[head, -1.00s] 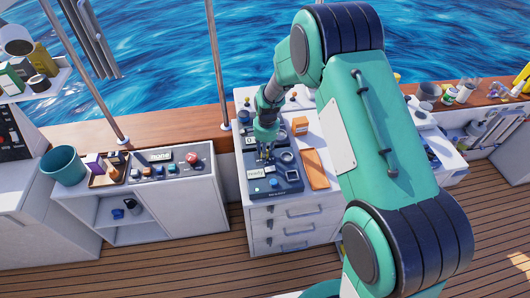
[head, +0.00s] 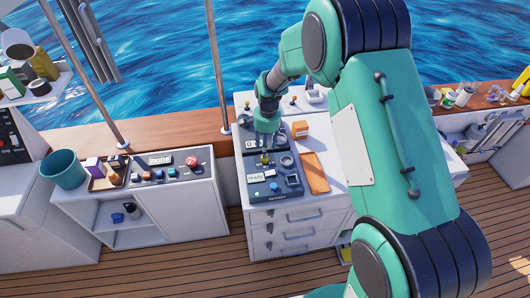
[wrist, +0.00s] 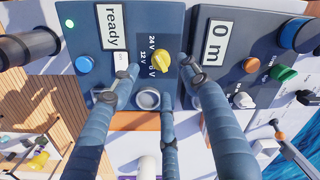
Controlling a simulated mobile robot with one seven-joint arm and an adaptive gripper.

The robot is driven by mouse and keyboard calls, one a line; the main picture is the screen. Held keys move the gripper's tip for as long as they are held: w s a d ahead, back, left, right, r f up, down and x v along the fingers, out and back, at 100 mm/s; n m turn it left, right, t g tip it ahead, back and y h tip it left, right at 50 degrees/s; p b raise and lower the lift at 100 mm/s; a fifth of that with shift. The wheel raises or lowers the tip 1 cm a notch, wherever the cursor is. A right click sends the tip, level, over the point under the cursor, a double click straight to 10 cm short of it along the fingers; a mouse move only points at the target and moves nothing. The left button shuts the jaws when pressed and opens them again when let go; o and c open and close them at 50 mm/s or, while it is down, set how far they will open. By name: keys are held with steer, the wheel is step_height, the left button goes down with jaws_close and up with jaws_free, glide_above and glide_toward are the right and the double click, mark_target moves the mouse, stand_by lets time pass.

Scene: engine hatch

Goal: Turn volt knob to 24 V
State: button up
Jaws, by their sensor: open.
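In the head view my gripper (head: 266,141) is just behind the knob, above the panels; the exact gap is unclear.
The panel has a "ready" display (wrist: 112,27), a blue button (wrist: 83,65) and a round grey part (wrist: 147,98). An orange block (head: 300,129) and orange board (head: 314,172) lie to the right.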

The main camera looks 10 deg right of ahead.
steer(key=shift+s+d+r, duration=0.1)
steer(key=shift+s+r, duration=0.05)
steer(key=shift+r, duration=2.35)
steer(key=shift+r, duration=0.1)
steer(key=s+d+r+n+t+b, duration=0.1)
steer(key=s+d+r+n+b, duration=0.1)
steer(key=s+r, duration=0.7)
steer(key=s+d+r+n+t+b, duration=0.2)
steer(key=s+r, duration=0.5)
steer(key=r, duration=0.4)
steer(key=s+d+r+n+t+b, duration=0.1)
steer(key=s+n, duration=0.1)
steer(key=s, duration=0.9)
steer(key=s+d+r+n+t+b, duration=0.1)
steer(key=s+d+n+b, duration=0.1)
steer(key=s, duration=1)
steer(key=shift+s+r+n, duration=0.25)
steer(key=shift+r+n, duration=0.05)
steer(key=shift+n, duration=0.3)
steer(key=shift+o, duration=0.2)
